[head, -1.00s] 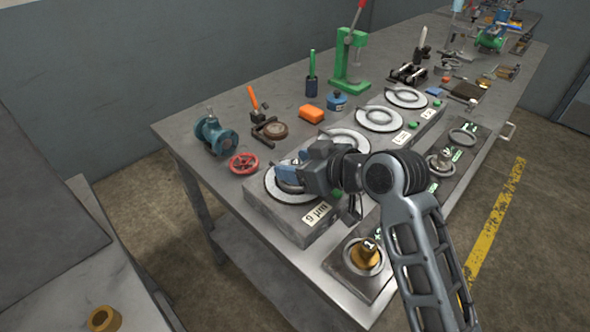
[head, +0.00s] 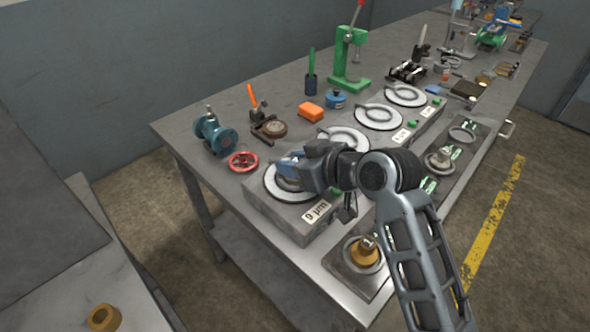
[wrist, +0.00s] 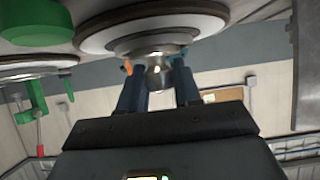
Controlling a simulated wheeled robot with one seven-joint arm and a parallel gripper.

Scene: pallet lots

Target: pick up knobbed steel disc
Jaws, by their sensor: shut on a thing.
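The knobbed steel disc (wrist: 150,42) shows in the wrist view, with its shiny knob (wrist: 159,74) between the two blue fingers. My gripper (wrist: 160,80) is shut on this knob. In the head view my gripper (head: 291,163) is over the nearest round white plate (head: 272,190), on the grey block labelled 9 µm. There the gripper and its fingers hide most of the disc. I cannot tell whether the disc is clear of the ring and plate beneath it.
A brass-knobbed piece (head: 364,252) and another steel-knobbed piece (head: 438,161) sit in the front tray. More ringed plates (head: 379,117) run toward the back. A red handwheel (head: 243,162) and a blue valve (head: 215,135) stand left of the block.

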